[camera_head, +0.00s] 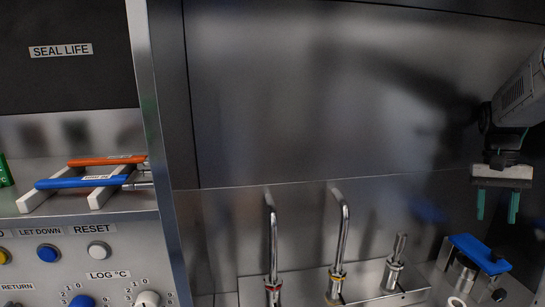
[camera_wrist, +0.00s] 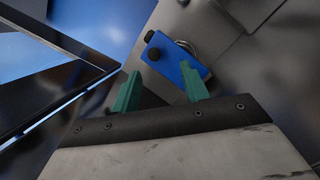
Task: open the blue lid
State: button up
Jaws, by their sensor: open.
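The blue lid (camera_head: 480,254) lies at the lower right in the head view, on top of a metal fitting. In the wrist view the blue lid (camera_wrist: 180,66) shows at the upper middle, with a black knob at its left end and a ring-like metal part beside it. My gripper (camera_head: 497,218) points down above the lid, with its two green fingers apart. In the wrist view the gripper (camera_wrist: 165,85) is open and empty, and the lid appears beyond the fingertips. A gap shows between fingers and lid in the head view.
Two upright metal taps (camera_head: 342,235) and a shorter fitting (camera_head: 394,265) stand left of the lid. Orange and blue handles (camera_head: 85,181) lie on a shelf above a button panel (camera_head: 98,251) at far left. In the wrist view a dark frame (camera_wrist: 60,92) is at left.

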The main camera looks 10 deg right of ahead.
jog(key=s+a+n+t, duration=0.1)
jog(key=s+a+n, duration=0.1)
jog(key=a, duration=0.8)
jog(key=s+a+n, duration=0.2)
jog(key=s+a, duration=0.2)
jog(key=a, duration=0.6)
jog(key=shift+r+t, duration=0.4)
jog(key=s+a+n+t, duration=0.1)
jog(key=s+a, duration=0.2)
jog(key=a, duration=0.1)
jog(key=s+a+n, duration=0.2)
jog(key=a, duration=0.2)
jog(key=s+a+n+t, duration=0.1)
jog(key=s+a, duration=0.2)
jog(key=a, duration=0.2)
jog(key=shift+s+f+n+t, duration=0.25)
jog(key=shift+s+n+t, duration=0.05)
jog(key=shift+s, duration=0.05)
jog(key=shift+c, duration=0.4)
jog(key=shift+a+r, duration=0.1)
jog(key=shift+a, duration=0.05)
grip_shut()
